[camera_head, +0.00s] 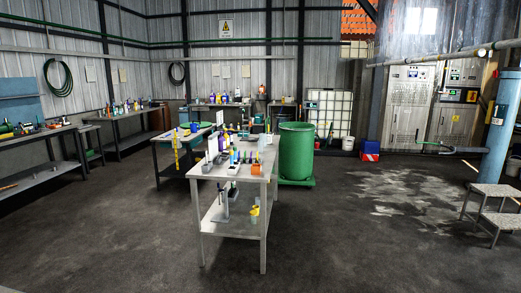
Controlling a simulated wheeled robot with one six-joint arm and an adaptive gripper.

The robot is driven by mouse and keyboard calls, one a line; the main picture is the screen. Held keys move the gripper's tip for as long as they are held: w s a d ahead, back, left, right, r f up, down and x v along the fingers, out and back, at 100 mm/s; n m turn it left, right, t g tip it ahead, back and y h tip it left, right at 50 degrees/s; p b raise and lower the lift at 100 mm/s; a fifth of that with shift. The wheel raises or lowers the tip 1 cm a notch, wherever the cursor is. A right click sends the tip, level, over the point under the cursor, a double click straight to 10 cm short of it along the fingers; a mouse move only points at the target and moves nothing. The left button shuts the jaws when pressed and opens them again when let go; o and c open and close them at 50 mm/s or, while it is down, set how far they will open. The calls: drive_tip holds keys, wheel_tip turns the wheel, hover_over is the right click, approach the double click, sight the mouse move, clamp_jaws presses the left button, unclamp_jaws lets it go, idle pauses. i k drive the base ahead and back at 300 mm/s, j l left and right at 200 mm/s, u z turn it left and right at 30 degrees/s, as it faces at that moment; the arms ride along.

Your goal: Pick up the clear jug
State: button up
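A pale, see-through shape that may be the clear jug (263,143) stands toward the back right of the steel table (231,178). It is small and partly lost among other items, so I cannot tell its handle or outline. Several coloured bottles and small containers stand near it on the same tabletop. My gripper is not in view.
A green drum (296,153) stands close behind the table's right side. A second workbench (170,141) is behind left. A step stool (492,207) and blue column (499,130) are at right. The floor in front and to the right is open, with wet patches.

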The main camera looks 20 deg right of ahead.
sight(263, 136)
drive_tip(key=i+l+z, duration=0.3)
drive_tip(key=i, duration=0.2)
drive_tip(key=i+l+z, duration=0.1)
drive_tip(key=i+z, duration=0.2)
drive_tip(key=i, duration=0.15)
drive_tip(key=i+z, duration=0.25)
drive_tip(key=i, duration=1.55)
drive_tip(key=i+u, duration=0.1)
drive_tip(key=i, duration=0.75)
drive_tip(key=i+l, duration=0.1)
drive_tip(key=i, duration=0.75)
drive_tip(key=i+u, duration=0.35)
drive_tip(key=i, duration=0.2)
drive_tip(key=i+l+u, duration=0.35)
drive_tip(key=i, duration=0.15)
drive_tip(key=i+l+u, duration=0.35)
drive_tip(key=i, duration=0.45)
drive_tip(key=j, duration=0.1)
